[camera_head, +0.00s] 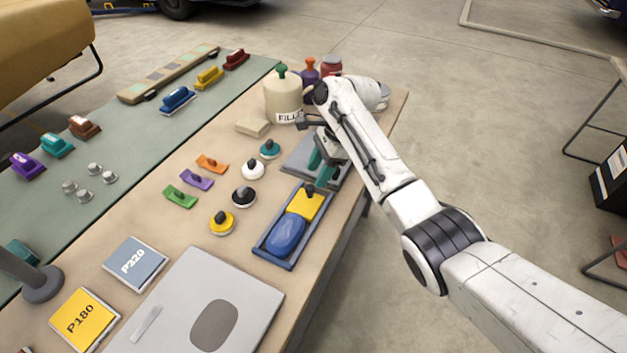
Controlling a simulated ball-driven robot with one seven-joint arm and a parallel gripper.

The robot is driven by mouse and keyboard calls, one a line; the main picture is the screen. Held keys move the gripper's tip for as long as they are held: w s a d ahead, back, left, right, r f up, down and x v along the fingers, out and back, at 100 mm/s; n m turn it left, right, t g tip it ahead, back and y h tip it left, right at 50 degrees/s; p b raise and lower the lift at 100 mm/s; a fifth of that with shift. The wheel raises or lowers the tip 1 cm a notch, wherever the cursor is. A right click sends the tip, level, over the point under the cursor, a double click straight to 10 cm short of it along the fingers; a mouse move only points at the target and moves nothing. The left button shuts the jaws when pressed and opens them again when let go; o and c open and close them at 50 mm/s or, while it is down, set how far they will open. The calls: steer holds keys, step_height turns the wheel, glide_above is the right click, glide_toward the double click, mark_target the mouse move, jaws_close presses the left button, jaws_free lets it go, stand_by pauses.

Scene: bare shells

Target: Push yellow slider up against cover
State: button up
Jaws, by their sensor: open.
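A blue-rimmed tray (259,246) lies near the right edge of the workbench. In its far part is a yellow slab (303,208) with a small dark knob, which looks like the yellow slider. A rounded blue piece (287,236) fills the near part of the tray and looks like the cover. The two lie close together; I cannot tell whether they touch. My gripper (319,170), with teal fingers, is open just beyond the yellow slab, close to its knob. Whether a finger touches the knob is unclear. My arm hides part of the area behind the gripper.
A grey plate (299,155) lies under my gripper. Round knobbed pieces in yellow (222,222), black (243,196), white (252,169) and teal (270,149) stand left of the tray. A beige FILL container (284,98) stands behind. A large grey case (185,300) lies in front.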

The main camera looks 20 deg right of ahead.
steer(key=v, duration=0.6)
stand_by(0.3)
